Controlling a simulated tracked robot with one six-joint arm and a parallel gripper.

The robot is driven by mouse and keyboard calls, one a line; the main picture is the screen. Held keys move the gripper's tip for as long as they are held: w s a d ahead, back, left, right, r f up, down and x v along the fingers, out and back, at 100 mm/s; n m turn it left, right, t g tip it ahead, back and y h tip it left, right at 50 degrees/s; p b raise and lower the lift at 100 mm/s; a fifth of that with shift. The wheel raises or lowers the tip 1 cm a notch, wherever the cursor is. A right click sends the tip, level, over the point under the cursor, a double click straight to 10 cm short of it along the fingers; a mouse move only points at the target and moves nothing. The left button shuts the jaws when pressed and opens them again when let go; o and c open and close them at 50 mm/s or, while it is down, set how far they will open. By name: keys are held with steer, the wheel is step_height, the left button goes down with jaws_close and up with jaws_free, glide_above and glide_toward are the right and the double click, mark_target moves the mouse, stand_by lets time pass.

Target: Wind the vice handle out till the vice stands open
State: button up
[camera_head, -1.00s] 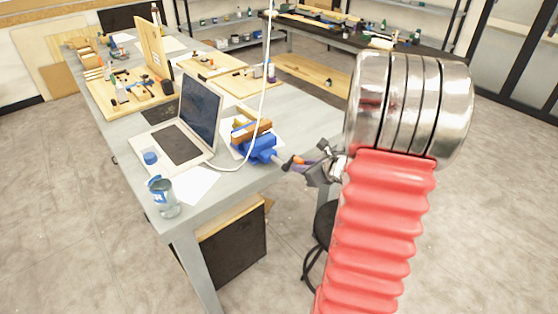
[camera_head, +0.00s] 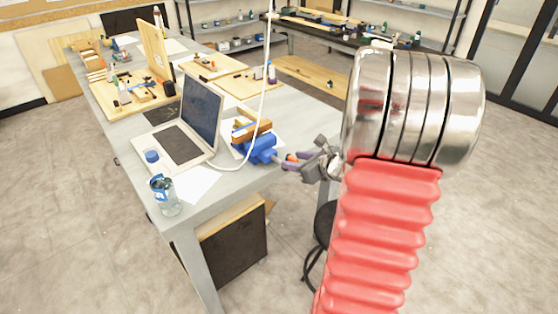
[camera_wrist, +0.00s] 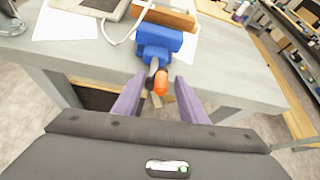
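The blue vice (camera_head: 262,150) sits at the right edge of the grey table, with wooden jaw pieces (camera_head: 244,128) above it. In the wrist view the vice (camera_wrist: 158,42) is at top centre. Its handle shows a grey bar and an orange end (camera_wrist: 161,84) that points toward me. My gripper (camera_head: 298,161) is at the handle, off the table edge. In the wrist view its two purple fingers (camera_wrist: 158,88) stand apart, one on each side of the orange end, with gaps visible. The far side of the vice jaws is hidden.
A laptop (camera_head: 185,125), a glass mug (camera_head: 165,195) and paper sheets (camera_head: 195,184) lie left of the vice. A white cable (camera_head: 263,90) hangs close to it. A dark stool (camera_head: 325,222) stands below my gripper. Open floor lies to the right.

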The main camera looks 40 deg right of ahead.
steer(key=shift+s, duration=2.5)
steer(key=s+a+n+g+y, duration=0.2)
steer(key=s+a+n+g, duration=0.2)
steer(key=a+n, duration=0.6)
steer(key=s+a+n+g+y, duration=0.2)
steer(key=s+a+n+g, duration=0.2)
steer(key=a+n, duration=0.5)
steer(key=s+a+r+n+t+h, duration=0.1)
steer(key=s+a+r+n+h, duration=0.2)
steer(key=a+r+n, duration=0.8)
steer(key=s+a+n, duration=0.2)
steer(key=a+n, duration=0.2)
steer(key=shift+r+n+h, duration=0.15)
steer(key=shift+n+h, duration=0.15)
steer(key=shift+n, duration=0.1)
